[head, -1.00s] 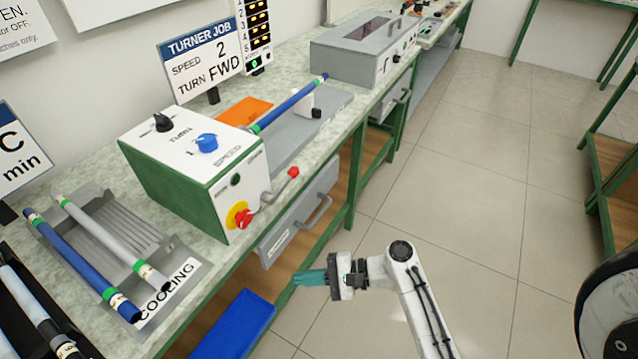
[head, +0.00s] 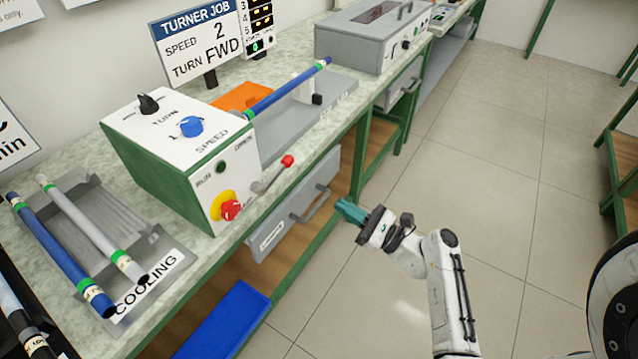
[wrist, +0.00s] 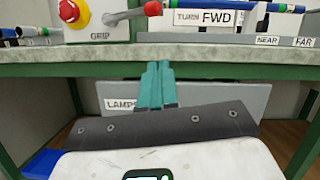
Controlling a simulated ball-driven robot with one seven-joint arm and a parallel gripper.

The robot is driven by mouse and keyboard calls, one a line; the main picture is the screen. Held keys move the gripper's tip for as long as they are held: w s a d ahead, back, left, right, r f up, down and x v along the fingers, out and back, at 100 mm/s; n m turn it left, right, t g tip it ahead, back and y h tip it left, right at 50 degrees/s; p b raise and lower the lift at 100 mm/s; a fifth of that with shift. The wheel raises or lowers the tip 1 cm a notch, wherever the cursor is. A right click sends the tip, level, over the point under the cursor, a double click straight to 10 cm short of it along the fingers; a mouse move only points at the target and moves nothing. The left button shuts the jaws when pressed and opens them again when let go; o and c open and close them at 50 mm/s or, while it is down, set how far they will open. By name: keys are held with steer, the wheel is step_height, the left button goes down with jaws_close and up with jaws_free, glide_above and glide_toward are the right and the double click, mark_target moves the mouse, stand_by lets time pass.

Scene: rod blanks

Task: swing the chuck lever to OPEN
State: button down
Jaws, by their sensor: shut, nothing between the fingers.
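The chuck lever (head: 270,175) is a grey arm with a red knob (head: 288,161) on the front of the green and white turner box (head: 185,150). My gripper (head: 345,210) has teal fingers, shut and empty. It is in front of the bench, lower and to the right of the knob, apart from it. In the wrist view the shut fingertips (wrist: 154,70) are below the bench edge.
A red stop button (head: 231,209) is left of the lever. A blue rod (head: 288,88) extends from the box over a grey plate. A cooling rack (head: 95,225) with two rods is at left. A drawer (head: 300,205) is under the bench. The floor at right is clear.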

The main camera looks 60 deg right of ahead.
mark_target(277, 174)
steer(key=s+r+p+x, duration=0.1)
steer(key=r+p+x, duration=0.1)
steer(key=x, duration=1)
steer(key=shift+w+a+r, duration=0.35)
steer(key=shift+a, duration=0.05)
